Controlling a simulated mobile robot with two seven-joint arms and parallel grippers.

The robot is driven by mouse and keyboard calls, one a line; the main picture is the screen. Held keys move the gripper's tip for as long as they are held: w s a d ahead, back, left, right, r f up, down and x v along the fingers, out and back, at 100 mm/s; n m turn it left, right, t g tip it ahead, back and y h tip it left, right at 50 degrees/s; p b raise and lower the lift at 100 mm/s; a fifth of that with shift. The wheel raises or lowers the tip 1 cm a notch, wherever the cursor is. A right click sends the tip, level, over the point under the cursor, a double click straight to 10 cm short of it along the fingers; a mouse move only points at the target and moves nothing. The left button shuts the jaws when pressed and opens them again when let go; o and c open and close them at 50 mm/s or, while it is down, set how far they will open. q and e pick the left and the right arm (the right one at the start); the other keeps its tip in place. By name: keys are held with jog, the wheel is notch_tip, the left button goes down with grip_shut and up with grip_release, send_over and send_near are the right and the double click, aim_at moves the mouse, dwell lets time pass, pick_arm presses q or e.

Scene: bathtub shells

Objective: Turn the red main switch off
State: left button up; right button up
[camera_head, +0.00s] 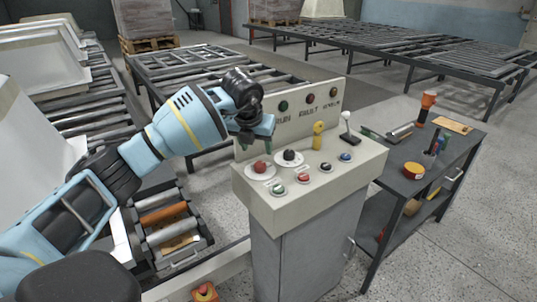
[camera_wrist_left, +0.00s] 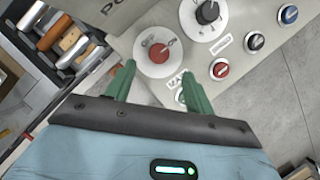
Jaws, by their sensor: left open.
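The red main switch (camera_head: 260,167) is a red rotary knob on a round white plate at the left of the sloped control panel (camera_head: 310,195). My left gripper (camera_head: 256,146) is above the switch, with green fingers spread and empty. In the wrist view the gripper (camera_wrist_left: 158,72) has one finger on each side of the knob in the picture; I see no clear contact. My right gripper is not in view.
A black knob (camera_head: 289,156) sits right beside the switch. Green, red and blue buttons (camera_head: 303,178) lie along the front. A lamp panel (camera_head: 300,117) rises behind; a tool bench (camera_head: 403,184) stands right.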

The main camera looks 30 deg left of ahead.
aim_at(260, 164)
pick_arm(q)
jog(key=shift+s+a+f, duration=0.1)
jog(key=shift+f, duration=0.45)
jog(key=x, duration=0.5)
jog(key=shift+x, duration=0.8)
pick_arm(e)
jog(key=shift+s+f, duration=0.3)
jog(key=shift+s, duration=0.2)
pick_arm(q)
jog(key=shift+r, duration=0.1)
jog(key=c, duration=1)
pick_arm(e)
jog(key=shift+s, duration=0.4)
